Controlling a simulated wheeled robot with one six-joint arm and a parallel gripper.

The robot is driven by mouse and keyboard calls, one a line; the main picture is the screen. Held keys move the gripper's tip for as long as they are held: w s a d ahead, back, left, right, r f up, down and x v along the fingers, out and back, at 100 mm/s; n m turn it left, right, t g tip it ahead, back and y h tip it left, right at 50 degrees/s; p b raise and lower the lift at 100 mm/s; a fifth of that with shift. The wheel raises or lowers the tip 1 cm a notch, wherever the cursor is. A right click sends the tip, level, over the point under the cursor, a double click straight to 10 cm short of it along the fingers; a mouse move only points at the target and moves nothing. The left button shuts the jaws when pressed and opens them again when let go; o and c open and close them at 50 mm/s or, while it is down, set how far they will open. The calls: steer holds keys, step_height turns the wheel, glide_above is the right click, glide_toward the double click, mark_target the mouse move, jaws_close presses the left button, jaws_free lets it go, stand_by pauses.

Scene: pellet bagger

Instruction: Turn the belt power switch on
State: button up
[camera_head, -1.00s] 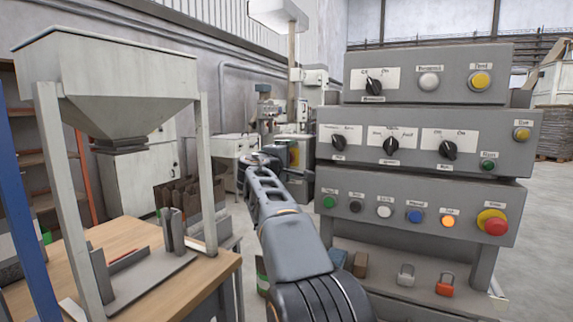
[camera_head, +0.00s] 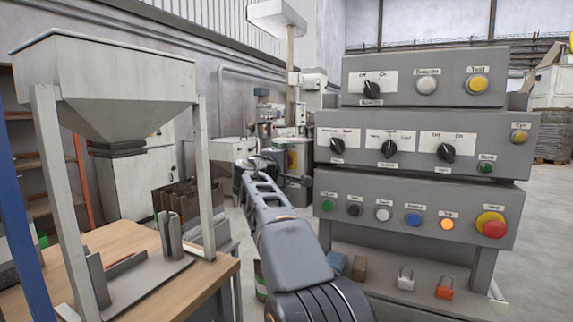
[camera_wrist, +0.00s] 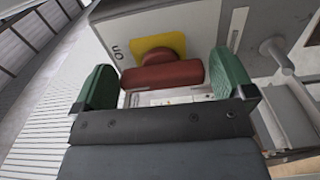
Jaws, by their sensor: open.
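In the wrist view a red bar-shaped switch handle (camera_wrist: 162,75) sits on a yellow plate (camera_wrist: 150,46) on a grey box, with the word "On" beside the plate. I take this for the belt power switch. My gripper (camera_wrist: 165,80) is open, one green finger pad on each side of the handle. The handle lies crosswise between the pads, close to both; I cannot tell if they touch it. In the head view my gripper (camera_head: 258,164) is small at the end of my arm, left of the control panels; the handle cannot be made out there.
A stacked grey control panel (camera_head: 415,210) with knobs and coloured buttons stands right of my arm. A hopper (camera_head: 105,85) on a frame stands over a wooden table (camera_head: 115,240) at left. In the wrist view a grey lever (camera_wrist: 276,54) stands to the right.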

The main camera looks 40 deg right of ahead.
steer(key=v, duration=1.2)
steer(key=shift+s+a, duration=0.25)
steer(key=shift+a, duration=0.05)
